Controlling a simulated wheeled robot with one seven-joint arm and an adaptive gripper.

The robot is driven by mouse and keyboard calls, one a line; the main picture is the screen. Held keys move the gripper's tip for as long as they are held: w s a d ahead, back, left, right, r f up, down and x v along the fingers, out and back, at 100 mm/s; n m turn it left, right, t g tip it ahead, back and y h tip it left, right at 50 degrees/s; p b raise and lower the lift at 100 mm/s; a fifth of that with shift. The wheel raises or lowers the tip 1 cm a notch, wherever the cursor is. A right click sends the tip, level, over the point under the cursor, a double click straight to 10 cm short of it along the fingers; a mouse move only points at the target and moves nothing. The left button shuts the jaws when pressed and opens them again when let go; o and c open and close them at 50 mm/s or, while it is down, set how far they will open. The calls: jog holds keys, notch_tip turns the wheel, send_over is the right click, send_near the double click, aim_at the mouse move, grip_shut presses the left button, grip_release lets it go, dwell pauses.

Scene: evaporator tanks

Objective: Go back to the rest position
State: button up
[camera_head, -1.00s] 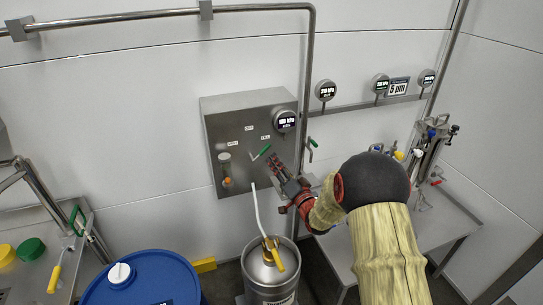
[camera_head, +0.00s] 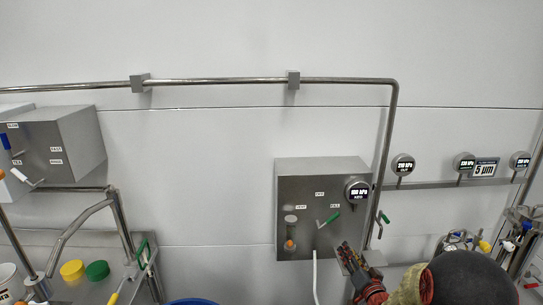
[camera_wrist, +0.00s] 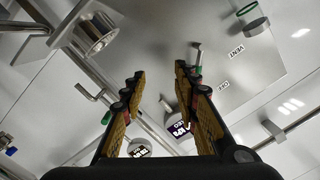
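My gripper (camera_head: 348,256) is at the lower right corner of the grey steel control box (camera_head: 293,232), low in the head view. In the wrist view my gripper (camera_wrist: 160,73) has its two fingers apart, with nothing between the tips. The box's grey face (camera_wrist: 262,72) with its labels fills the upper right there. The green-handled lever (camera_head: 329,218) on the box front is up and left of my gripper, apart from it. Most of my arm is cut off at the bottom of the head view.
A round gauge (camera_head: 357,191) sits on the box's upper right corner. A steel pipe (camera_head: 391,150) runs down right of it, with another green handle (camera_head: 384,217). A bench with yellow and green caps (camera_head: 97,270) is at left.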

jog(key=s+d+f+n+g+h, duration=0.1)
jog(key=s+d+f+g+h, duration=0.15)
jog(key=s+f+g, duration=0.6)
jog(key=s+n+g, duration=0.1)
jog(key=s+g, duration=0.1)
jog(key=s, duration=0.5)
jog(key=s+a+r+n+g, duration=0.1)
jog(key=s+a+r, duration=0.4)
jog(key=s, duration=0.4)
jog(key=s+a+r+n+g+p, duration=0.1)
jog(key=s+a+r, duration=0.2)
jog(key=s+r, duration=0.45)
jog(key=s+a+r+n+g, duration=0.1)
jog(key=s+a+r+g, duration=0.1)
jog(key=s+a+r, duration=0.5)
jog(key=s+r+n+t+y, duration=0.1)
jog(key=s+r+t, duration=0.2)
jog(key=r, duration=0.2)
jog(key=shift+s+r+p, duration=0.3)
jog(key=shift+r+p, duration=0.05)
jog(key=shift+r, duration=0.05)
